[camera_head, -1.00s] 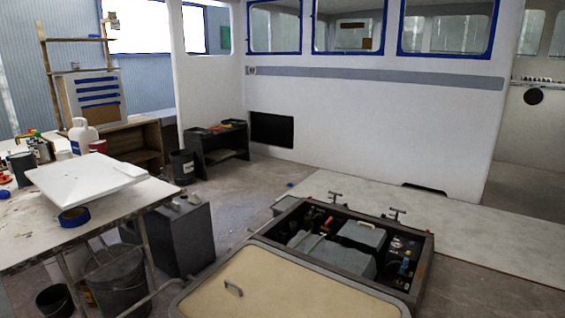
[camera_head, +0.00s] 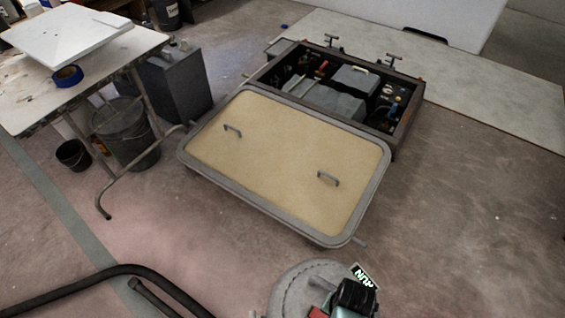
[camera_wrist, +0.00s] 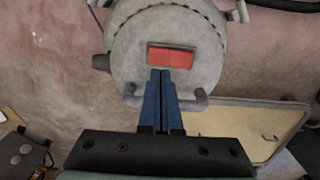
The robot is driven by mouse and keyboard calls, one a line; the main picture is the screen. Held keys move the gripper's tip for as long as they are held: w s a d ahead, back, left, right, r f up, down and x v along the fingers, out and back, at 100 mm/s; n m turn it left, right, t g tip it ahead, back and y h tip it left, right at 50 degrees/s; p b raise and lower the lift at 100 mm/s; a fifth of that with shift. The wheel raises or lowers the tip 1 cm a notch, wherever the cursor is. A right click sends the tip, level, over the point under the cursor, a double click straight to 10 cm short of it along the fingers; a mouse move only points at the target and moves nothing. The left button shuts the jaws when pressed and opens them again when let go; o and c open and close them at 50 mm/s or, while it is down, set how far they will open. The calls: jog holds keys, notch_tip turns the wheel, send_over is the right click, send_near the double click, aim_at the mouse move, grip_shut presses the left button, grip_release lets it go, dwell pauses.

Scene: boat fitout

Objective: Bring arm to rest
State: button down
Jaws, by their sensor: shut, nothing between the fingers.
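My gripper (camera_wrist: 162,77) shows in the wrist view with its two blue fingers together and nothing between them. The fingertips appear in front of a round grey lidded vessel (camera_wrist: 185,30) with a red label; I cannot tell whether they touch it. In the head view a round grey top (camera_head: 290,285) shows at the bottom edge, partly covered by a black and teal part that looks like my wrist. The rest of my arm is out of view.
A tan hatch lid (camera_head: 280,165) with two handles lies beside an open box of machinery (camera_head: 395,135). A worktable (camera_head: 25,105) with a white panel (camera_head: 75,40) stands left, buckets below. A black hose (camera_head: 90,280) crosses the lower left. Right floor is clear.

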jog(key=shift+r, duration=0.4)
